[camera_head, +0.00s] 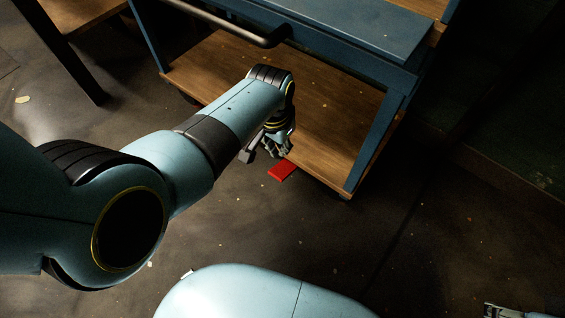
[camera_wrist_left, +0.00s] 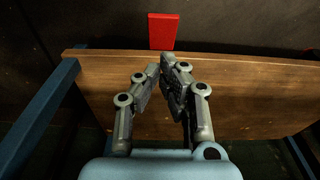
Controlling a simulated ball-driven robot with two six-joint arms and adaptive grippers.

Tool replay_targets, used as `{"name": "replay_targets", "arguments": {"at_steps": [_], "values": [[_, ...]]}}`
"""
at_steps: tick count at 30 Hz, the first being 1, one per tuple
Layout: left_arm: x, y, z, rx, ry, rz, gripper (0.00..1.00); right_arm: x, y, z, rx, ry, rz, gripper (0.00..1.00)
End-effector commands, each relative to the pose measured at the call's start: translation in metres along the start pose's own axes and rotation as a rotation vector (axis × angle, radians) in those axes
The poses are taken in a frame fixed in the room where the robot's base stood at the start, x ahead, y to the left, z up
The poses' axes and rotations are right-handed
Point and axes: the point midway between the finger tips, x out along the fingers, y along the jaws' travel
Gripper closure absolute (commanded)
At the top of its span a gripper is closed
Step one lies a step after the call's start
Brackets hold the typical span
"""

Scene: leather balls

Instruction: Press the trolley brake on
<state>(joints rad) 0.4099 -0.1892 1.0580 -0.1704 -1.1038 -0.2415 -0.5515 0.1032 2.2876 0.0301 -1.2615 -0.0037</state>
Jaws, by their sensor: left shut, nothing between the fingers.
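The trolley (camera_head: 375,135) has a blue frame and wooden shelves. A flat red brake pedal (camera_head: 283,170) sticks out from its lower shelf edge, low over the floor. It also shows in the left wrist view (camera_wrist_left: 162,31), beyond the wooden shelf edge. My left gripper (camera_head: 282,153) is just above and behind the pedal in the head view. In the left wrist view its fingertips (camera_wrist_left: 167,64) are together and empty, just short of the pedal in the picture. I cannot tell whether they touch it. A small part of my right gripper (camera_head: 503,311) seems to show at the bottom right edge.
The trolley's dark push handle (camera_head: 235,30) passes above my left forearm. The lower wooden shelf (camera_head: 330,115) is bare apart from small specks. Another wooden-topped piece with dark legs (camera_head: 75,12) stands at top left. The floor (camera_head: 330,240) in front of the pedal is clear.

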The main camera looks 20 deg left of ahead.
Motion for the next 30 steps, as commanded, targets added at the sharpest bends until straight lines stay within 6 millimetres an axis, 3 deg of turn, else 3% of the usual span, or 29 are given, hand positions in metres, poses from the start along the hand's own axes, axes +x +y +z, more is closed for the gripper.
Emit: {"name": "replay_targets", "arguments": {"at_steps": [11,18,30], "values": [[0.004,0.000,0.001,0.000,-0.001,0.000,1.00,0.000,-0.001,-0.001,0.000,0.006,-0.002,1.00],[0.037,0.001,0.005,0.000,-0.008,0.003,1.00,-0.014,-0.009,-0.020,0.000,0.106,-0.021,1.00],[0.056,0.001,0.003,0.000,-0.004,0.001,1.00,0.040,-0.009,-0.028,0.006,0.383,-0.001,1.00]]}}
